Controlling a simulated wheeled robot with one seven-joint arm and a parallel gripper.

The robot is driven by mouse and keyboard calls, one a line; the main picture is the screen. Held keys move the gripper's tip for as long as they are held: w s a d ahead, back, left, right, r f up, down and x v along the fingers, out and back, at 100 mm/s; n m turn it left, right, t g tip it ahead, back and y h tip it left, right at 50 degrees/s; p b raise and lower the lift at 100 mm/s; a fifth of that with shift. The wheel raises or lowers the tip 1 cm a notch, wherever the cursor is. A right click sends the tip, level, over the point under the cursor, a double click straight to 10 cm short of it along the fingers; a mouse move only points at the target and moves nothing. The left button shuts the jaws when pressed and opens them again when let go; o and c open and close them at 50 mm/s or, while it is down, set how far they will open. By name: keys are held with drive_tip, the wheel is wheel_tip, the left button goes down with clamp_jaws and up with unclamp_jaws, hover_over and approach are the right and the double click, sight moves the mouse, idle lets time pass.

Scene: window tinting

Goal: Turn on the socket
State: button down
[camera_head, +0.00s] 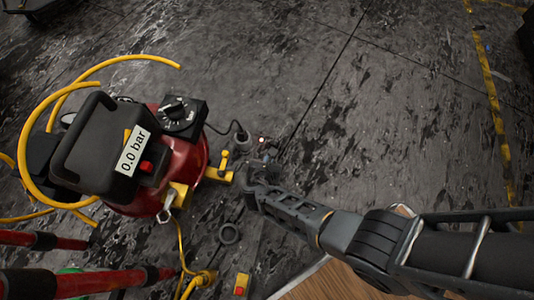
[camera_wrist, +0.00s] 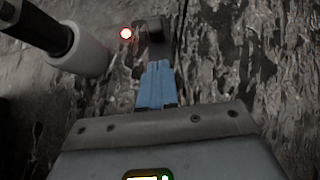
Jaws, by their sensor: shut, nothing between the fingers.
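A black plug with a pale collar (camera_wrist: 85,50) sits just left of the light. In the head view the red light (camera_head: 262,140) is a small dot on the floor, with the plug (camera_head: 242,137) and its black cable on its left. My gripper (camera_wrist: 157,64) has its blue fingers together, with nothing between them. Its tips are just below the dark block; I cannot tell if they touch it. In the head view my gripper (camera_head: 265,160) is close below the light.
A red and black compressor (camera_head: 155,150) reading 0.0 bar stands at the left, with a yellow hose (camera_head: 48,110) coiled around it. A black ring (camera_head: 229,233) and a small yellow box with a red button (camera_head: 241,286) lie below.

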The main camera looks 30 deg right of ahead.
drive_tip(key=p+v, duration=0.5)
drive_tip(key=v, duration=0.5)
drive_tip(key=shift+w+d, duration=0.1)
